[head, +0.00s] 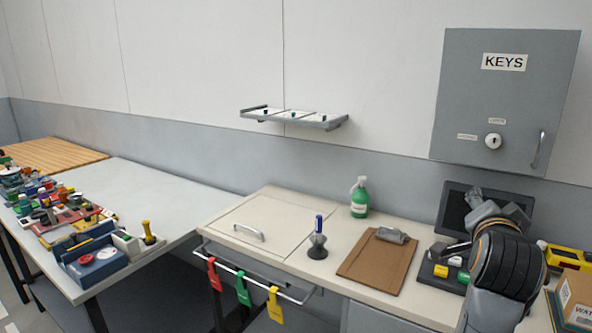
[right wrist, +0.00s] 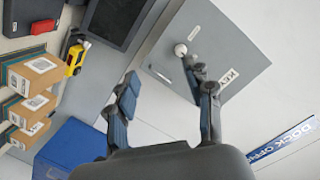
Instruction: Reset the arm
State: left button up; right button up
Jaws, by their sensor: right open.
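My right arm comes in from the lower right in the head view, with its gripper (head: 466,222) raised over the right end of the counter, in front of the dark screen (head: 455,207). In the right wrist view the right gripper (right wrist: 163,80) is open, its two fingers spread with nothing between them. Beyond the fingers is the grey key cabinet (right wrist: 222,50); it also shows in the head view, closed, on the wall (head: 505,105). My left gripper is in neither view.
The counter holds a green bottle (head: 359,198), a clipboard (head: 378,258) and a pen in a stand (head: 318,240). Coloured tags hang from a front rail (head: 262,272). Boxes (right wrist: 35,75) and a yellow tool (right wrist: 75,58) lie near my right arm. A cluttered table (head: 150,190) stands left.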

jog(key=s+a+f+n+g+y, duration=0.2)
jog(key=s+f+n, duration=0.1)
jog(key=f, duration=0.6)
jog(key=s+a+f+n+g+y, duration=0.1)
jog(key=s+a+f+n, duration=0.25)
jog(key=f, duration=0.55)
jog(key=s+a+f+n+g+y, duration=0.2)
jog(key=s+f, duration=0.1)
jog(key=f, duration=0.6)
jog(key=s+a+f+n+g+y, duration=0.25)
jog(key=s+f, duration=0.45)
jog(key=s, duration=0.4)
jog(key=s+a+f+n+g+y, duration=0.1)
jog(key=s+a+f+n+g, duration=0.25)
jog(key=s+f, duration=0.6)
jog(key=s+a+f+n+g, duration=0.1)
jog(key=s+f, duration=0.2)
jog(key=f, duration=2)
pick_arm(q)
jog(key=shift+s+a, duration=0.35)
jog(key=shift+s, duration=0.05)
pick_arm(e)
jog(key=s+d+f+g, duration=0.1)
jog(key=s+d+f, duration=0.2)
jog(key=s+f, duration=1.4)
jog(key=shift+s+f, duration=0.25)
jog(key=shift+f, duration=0.15)
jog(key=shift+h, duration=0.25)
